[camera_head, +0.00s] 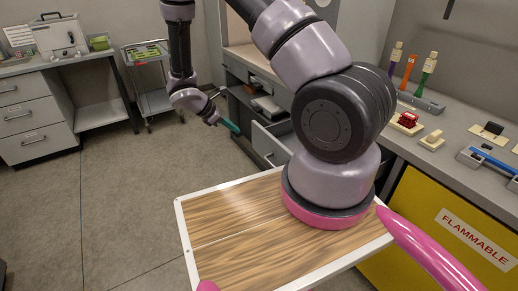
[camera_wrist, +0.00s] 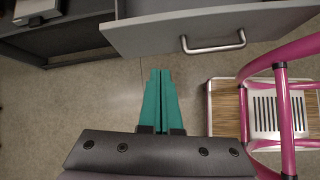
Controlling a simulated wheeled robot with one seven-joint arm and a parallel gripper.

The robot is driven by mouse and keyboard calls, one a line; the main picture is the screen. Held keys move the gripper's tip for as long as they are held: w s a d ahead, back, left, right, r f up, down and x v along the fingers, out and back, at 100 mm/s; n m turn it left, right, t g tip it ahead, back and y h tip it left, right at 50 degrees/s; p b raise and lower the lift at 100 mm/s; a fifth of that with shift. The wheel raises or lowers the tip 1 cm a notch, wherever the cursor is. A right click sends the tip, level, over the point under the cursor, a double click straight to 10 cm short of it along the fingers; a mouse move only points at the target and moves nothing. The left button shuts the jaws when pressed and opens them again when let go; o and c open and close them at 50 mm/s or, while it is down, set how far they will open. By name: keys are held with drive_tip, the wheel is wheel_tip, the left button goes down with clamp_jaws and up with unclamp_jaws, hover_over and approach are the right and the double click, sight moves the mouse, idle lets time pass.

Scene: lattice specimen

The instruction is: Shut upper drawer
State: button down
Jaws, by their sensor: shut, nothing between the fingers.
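A grey drawer (camera_head: 267,143) stands pulled out from the cabinet under the bench in the head view, partly hidden behind my arm. Its grey front, with a metal bar handle (camera_wrist: 213,46), crosses the top of the wrist view (camera_wrist: 165,36). Whether it is the upper one of several I cannot tell. My gripper (camera_head: 234,128) is to the left of the drawer in the head view. Its teal fingers are shut and empty, and in the wrist view their tips (camera_wrist: 160,74) show just below the drawer front in the picture, with floor visible between.
An open dark shelf (camera_head: 250,103) with books or boxes is beside and above the drawer. A yellow flammables cabinet (camera_head: 440,235) is at right. The bench top (camera_head: 470,130) holds bottles and small parts. A trolley (camera_head: 152,90) stands at the back. The floor at left is clear.

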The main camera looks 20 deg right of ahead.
wheel_tip(320, 180, down, 6)
drive_tip(key=n, duration=0.3)
approach(265, 151)
wheel_tip(265, 151, down, 5)
drive_tip(key=d, duration=0.2)
drive_tip(key=shift+w+d+r+h, duration=0.15)
drive_tip(key=shift+d+h, duration=0.25)
drive_tip(key=shift+d, duration=0.4)
drive_tip(key=shift+d, duration=0.1)
